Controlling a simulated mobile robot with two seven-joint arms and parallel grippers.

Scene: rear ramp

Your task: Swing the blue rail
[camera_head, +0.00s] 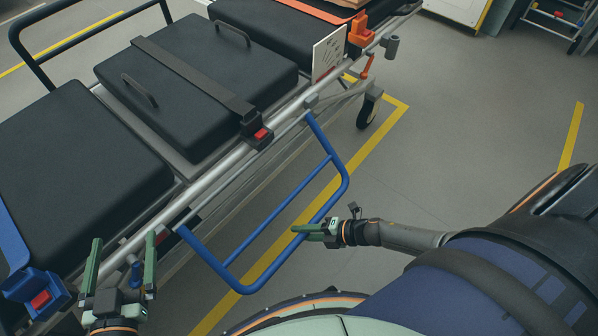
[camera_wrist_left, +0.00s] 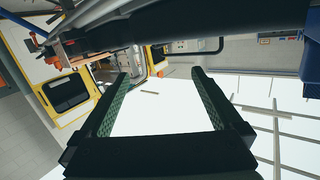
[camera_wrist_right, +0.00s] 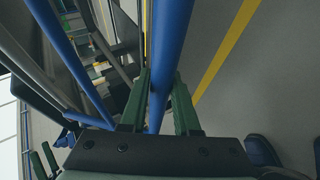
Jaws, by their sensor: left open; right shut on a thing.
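The blue rail (camera_head: 246,287) is a tubular loop on the near side of the stretcher (camera_head: 215,180). It hangs outward and down from the silver side bar, over the floor. My right gripper (camera_head: 297,229) is shut on the rail's outer tube. In the right wrist view the blue tube (camera_wrist_right: 166,60) runs between the two green fingers (camera_wrist_right: 162,88). My left gripper (camera_head: 122,245) is open and empty, beside the stretcher's side bar at the lower left. In the left wrist view its fingers (camera_wrist_left: 160,78) stand wide apart with nothing between them.
Black mattress pads (camera_head: 195,90) lie on the stretcher, with a strap and red buckle (camera_head: 261,134). A white card (camera_head: 328,54) stands at its side. A caster wheel (camera_head: 368,112) rests on the floor. Grey floor with yellow lines (camera_head: 571,135) is open at the right.

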